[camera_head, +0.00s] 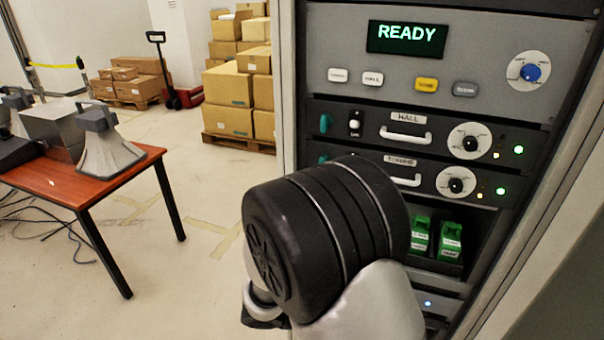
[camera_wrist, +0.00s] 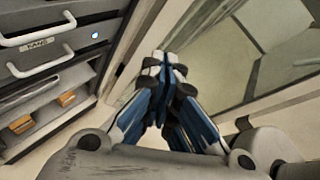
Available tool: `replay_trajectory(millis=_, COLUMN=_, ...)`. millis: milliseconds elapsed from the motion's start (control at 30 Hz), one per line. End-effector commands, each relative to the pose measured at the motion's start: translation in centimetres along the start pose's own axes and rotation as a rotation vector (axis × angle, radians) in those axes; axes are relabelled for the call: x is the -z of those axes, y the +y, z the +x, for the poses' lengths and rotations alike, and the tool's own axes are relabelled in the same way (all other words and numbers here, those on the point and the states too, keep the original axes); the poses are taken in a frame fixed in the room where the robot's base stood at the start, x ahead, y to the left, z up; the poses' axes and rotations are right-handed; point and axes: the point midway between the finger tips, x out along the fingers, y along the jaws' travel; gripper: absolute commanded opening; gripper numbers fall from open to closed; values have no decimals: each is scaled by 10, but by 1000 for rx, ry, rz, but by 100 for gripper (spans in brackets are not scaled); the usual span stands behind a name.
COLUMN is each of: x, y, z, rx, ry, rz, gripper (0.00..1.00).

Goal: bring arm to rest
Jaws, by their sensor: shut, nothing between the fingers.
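My gripper (camera_wrist: 165,75) shows in the wrist view with its two blue-and-white fingers drawn together at the tips. Nothing is between them. The fingers point toward the frame edge and floor beside the rack, apart from the drawers at the left. In the head view my arm stands in front of the rack and hides part of its lower panels; the gripper itself does not show there. The equipment rack (camera_head: 335,45) has a display (camera_head: 406,38) reading READY.
The rack has drawer units with a HALL handle (camera_head: 405,136), knobs and green lights. Green labelled items (camera_head: 450,240) sit in a lower bay. A red-brown table (camera_head: 60,180) with grey horn speakers (camera_head: 105,140) stands left. Stacked boxes (camera_head: 230,85) are behind; floor between is clear.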

Motion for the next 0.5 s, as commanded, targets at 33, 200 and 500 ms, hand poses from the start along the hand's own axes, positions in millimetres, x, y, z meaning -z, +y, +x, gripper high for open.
replay_trajectory(millis=33, x=-12, y=-17, z=2, rx=28, ry=81, rz=118, gripper=0)
replay_trajectory(millis=200, x=-27, y=-67, z=0, rx=129, ry=337, rz=497, gripper=0)
replay_trajectory(millis=500, x=-37, y=-130, z=-28, rx=306, ry=768, rz=1177, gripper=0)
